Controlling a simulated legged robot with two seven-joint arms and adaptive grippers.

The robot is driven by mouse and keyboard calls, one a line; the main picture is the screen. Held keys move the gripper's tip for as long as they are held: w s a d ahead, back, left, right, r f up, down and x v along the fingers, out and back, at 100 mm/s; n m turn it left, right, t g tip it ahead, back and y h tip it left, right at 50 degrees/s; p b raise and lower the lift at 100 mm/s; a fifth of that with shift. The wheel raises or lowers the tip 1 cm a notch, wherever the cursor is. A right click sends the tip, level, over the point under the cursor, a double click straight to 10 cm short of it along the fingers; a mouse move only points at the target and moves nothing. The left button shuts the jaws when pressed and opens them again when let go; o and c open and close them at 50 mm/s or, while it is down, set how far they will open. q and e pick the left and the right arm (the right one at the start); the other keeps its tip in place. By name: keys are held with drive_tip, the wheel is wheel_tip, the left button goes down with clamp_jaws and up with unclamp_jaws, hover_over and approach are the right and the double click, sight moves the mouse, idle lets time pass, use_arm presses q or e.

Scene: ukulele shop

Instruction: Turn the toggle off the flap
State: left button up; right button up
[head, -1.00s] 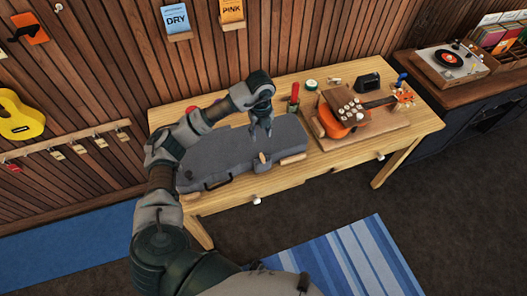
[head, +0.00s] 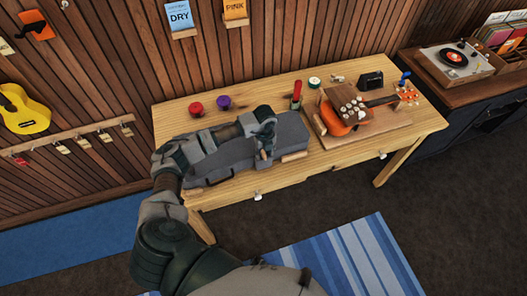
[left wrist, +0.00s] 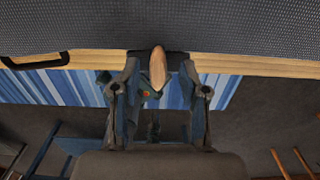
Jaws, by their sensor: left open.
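A grey case (head: 226,163) lies closed on the wooden table; its textured grey surface fills the top of the left wrist view (left wrist: 230,25). A wooden toggle (left wrist: 158,68) stands at the case's front edge, pointing roughly along the view. A dark patch (left wrist: 176,60) behind it looks like the flap, mostly hidden by the toggle and fingers. My left gripper (left wrist: 159,78) is open, with one finger on each side of the toggle and a visible gap to each. In the head view my left gripper (head: 265,150) covers most of the toggle. My right gripper is out of view.
A ukulele (head: 345,112) lies on a board to the right. Red (head: 196,109) and purple (head: 223,102) round items stand behind the case. A black handle (left wrist: 35,61) is on the case's front.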

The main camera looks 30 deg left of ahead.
use_arm(q)
drive_tip(key=shift+d, duration=0.2)
drive_tip(key=shift+c, duration=0.9)
drive_tip(key=shift+r, duration=0.1)
drive_tip(key=c, duration=0.4)
clamp_jaws()
drive_tip(key=shift+a, duration=0.45)
drive_tip(key=shift+m, duration=0.3)
drive_tip(key=shift+d, duration=0.1)
drive_tip(key=m+b, duration=0.1)
drive_tip(key=m, duration=0.2)
drive_tip(key=shift+b, duration=0.3)
drive_tip(key=m+b, duration=0.2)
drive_tip(key=m, duration=0.4)
drive_tip(key=shift+m+b, duration=0.3)
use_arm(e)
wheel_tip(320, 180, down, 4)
use_arm(q)
drive_tip(key=m+b, duration=0.2)
drive_tip(key=m, duration=0.3)
drive_tip(key=shift+m+b, duration=0.6)
drive_tip(key=shift+m, duration=1)
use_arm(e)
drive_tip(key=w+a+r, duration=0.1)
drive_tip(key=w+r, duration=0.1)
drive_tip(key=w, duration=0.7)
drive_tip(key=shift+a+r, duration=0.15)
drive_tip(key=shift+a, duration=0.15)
use_arm(q)
drive_tip(key=shift+s+d, duration=0.1)
